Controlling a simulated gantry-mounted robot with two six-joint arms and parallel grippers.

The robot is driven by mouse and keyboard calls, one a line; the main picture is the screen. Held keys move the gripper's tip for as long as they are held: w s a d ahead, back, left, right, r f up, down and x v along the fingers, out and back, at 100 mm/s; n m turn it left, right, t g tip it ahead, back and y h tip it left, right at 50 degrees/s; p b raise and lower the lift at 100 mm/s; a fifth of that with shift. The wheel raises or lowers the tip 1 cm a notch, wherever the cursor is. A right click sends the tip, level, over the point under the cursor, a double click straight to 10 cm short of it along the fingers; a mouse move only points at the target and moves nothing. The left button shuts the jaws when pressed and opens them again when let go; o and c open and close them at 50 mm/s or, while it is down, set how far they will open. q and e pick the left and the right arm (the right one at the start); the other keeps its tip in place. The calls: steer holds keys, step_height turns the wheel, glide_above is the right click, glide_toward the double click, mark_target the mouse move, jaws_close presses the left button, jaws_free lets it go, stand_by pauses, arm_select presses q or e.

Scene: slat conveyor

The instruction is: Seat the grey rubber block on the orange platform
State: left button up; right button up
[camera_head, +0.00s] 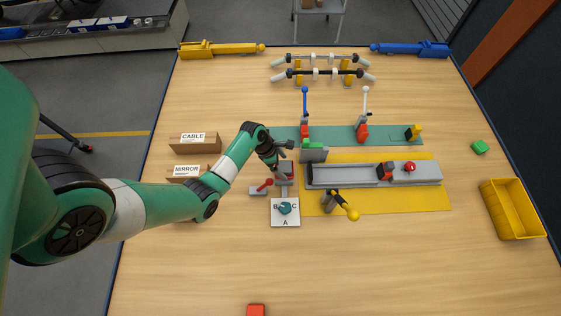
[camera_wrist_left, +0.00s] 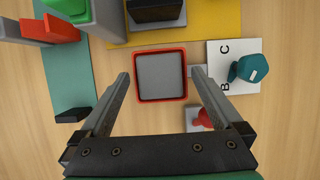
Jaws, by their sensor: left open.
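My left gripper (camera_head: 280,157) is open above a grey square piece (camera_head: 286,168). In the left wrist view this grey square (camera_wrist_left: 161,76) sits inside a red-orange rim (camera_wrist_left: 137,88), between and below my two spread fingers. I cannot tell whether the grey square is the rubber block or a surface inside the rim, or whether the rim is the orange platform. The fingers are apart from it at the sides. The gripper partly hides this spot in the head view. My right gripper is not in view.
A white plate with a teal knob (camera_head: 285,208) and a small red lever (camera_head: 265,184) stand close by. A grey slide unit (camera_head: 345,173) on a yellow mat (camera_head: 400,204) lies to the right. Upright toggle levers (camera_head: 305,103) stand behind. The front table area is mostly clear.

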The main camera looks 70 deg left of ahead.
arm_select(q)
steer(key=p+v, duration=0.3)
steer(key=v, duration=0.8)
steer(key=shift+r+p, duration=0.25)
steer(key=shift+p, duration=0.15)
